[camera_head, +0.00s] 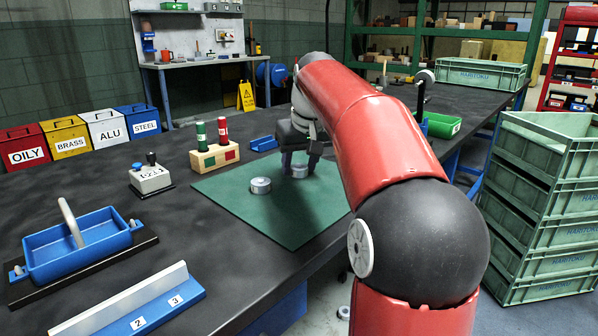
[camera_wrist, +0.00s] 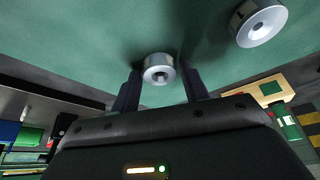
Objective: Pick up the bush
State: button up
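A short grey metal bush with a central hole (camera_wrist: 158,69) is on the green mat (camera_head: 226,187), between the two fingers of my gripper. It also shows in the head view (camera_head: 299,172), partly hidden by the fingers. My gripper (camera_head: 300,162) points down over the mat. In the wrist view its dark fingers (camera_wrist: 160,84) stand either side of the bush, with a gap on each side. A second, similar round metal part (camera_head: 260,185) sits on the mat to the left; in the wrist view it is at upper right (camera_wrist: 262,22).
A wooden block with green and red cylinders (camera_head: 215,157) stands at the mat's far left edge, near a small blue part (camera_head: 264,144). A control box (camera_head: 151,179), blue tray (camera_head: 78,248) and numbered rail (camera_head: 132,308) lie left. A green bin (camera_head: 441,125) stands behind my arm.

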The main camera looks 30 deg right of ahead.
jog(key=c, duration=0.8)
jog(key=shift+o, duration=0.2)
